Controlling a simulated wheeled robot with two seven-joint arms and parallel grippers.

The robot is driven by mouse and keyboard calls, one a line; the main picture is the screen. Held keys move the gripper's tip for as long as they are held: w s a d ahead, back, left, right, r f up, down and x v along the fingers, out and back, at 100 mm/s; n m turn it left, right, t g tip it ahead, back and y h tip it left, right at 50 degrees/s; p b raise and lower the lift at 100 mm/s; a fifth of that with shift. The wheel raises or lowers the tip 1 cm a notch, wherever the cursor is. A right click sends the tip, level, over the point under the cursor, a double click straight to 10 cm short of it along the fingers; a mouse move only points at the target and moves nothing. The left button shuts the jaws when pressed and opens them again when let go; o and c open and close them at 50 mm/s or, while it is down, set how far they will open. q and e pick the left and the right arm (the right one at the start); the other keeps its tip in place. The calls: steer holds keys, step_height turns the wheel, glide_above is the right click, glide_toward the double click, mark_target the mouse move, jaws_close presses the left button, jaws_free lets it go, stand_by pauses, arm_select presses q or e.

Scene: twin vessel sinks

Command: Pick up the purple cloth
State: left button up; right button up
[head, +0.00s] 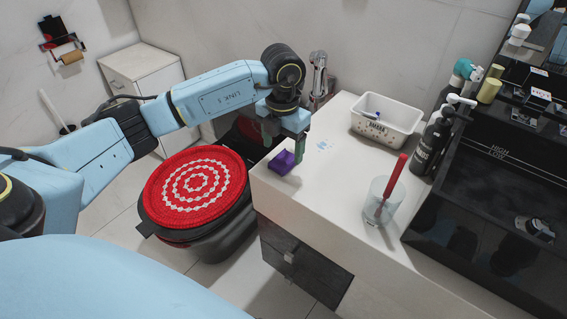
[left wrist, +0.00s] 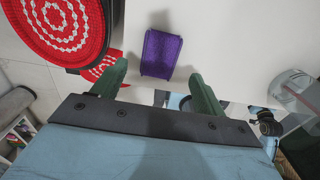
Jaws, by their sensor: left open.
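The purple cloth (head: 281,162) is a small folded block on the left end of the white counter, near its edge. In the left wrist view the purple cloth (left wrist: 161,54) lies just beyond the fingertips, roughly centred between them. My left gripper (head: 283,146) is above and beside the cloth, pointing down. In the left wrist view the left gripper (left wrist: 160,80) has its two green fingers wide apart with nothing between them. In the head view its fingers partly overlap the cloth's surroundings. My right gripper is not in view.
On the white counter (head: 330,200) stand a glass (head: 383,200) with a red-handled item, a white basket (head: 386,122) and dark pump bottles (head: 433,140). A toilet with a red and white cover (head: 194,187) is left of the counter. The counter around the cloth is clear.

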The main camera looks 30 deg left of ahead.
mark_target(284, 159)
arm_select(q)
steer(key=shift+w+f+b, duration=0.2)
steer(key=shift+f+b, duration=0.3)
steer(key=shift+f, duration=1.45)
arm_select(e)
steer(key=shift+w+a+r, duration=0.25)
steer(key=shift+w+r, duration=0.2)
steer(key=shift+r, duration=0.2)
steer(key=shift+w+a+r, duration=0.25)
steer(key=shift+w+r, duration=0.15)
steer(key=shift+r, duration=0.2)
arm_select(q)
steer(key=shift+c, duration=0.2)
steer(key=c, duration=1)
steer(key=shift+a+r, duration=0.1)
steer(key=shift+r, duration=0.45)
step_height(284, 159, up, 9)
steer(key=p, duration=0.2)
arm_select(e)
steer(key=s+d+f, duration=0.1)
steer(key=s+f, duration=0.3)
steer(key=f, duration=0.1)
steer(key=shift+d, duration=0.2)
